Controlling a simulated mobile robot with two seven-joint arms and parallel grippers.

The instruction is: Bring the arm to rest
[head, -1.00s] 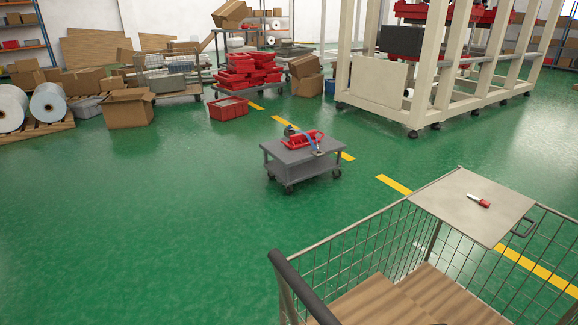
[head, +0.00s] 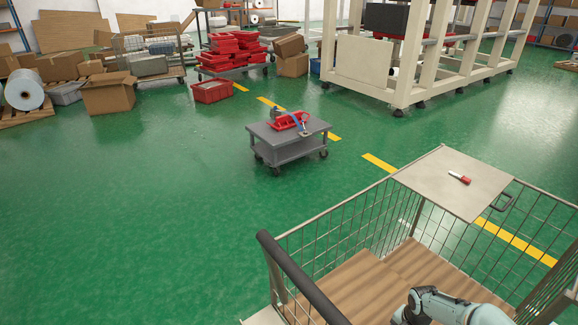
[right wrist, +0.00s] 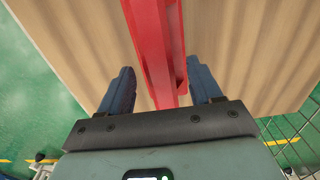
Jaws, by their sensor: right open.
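My right arm (head: 450,308) comes in at the bottom right of the head view, over the wooden floor of the wire cart; its gripper is out of that frame. In the right wrist view my right gripper (right wrist: 162,72) has its two blue fingers wide apart. A long red part (right wrist: 155,40) runs up the picture between the fingers, with a gap on both sides. How far below the fingers it lies, I cannot tell. My left gripper is in neither view.
The wire cart (head: 330,232) has a dark handle (head: 300,275) and a shelf (head: 440,172) bearing a red-handled tool (head: 459,178). A grey trolley (head: 288,140) with red and blue items stands beyond. Green floor to the left is clear.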

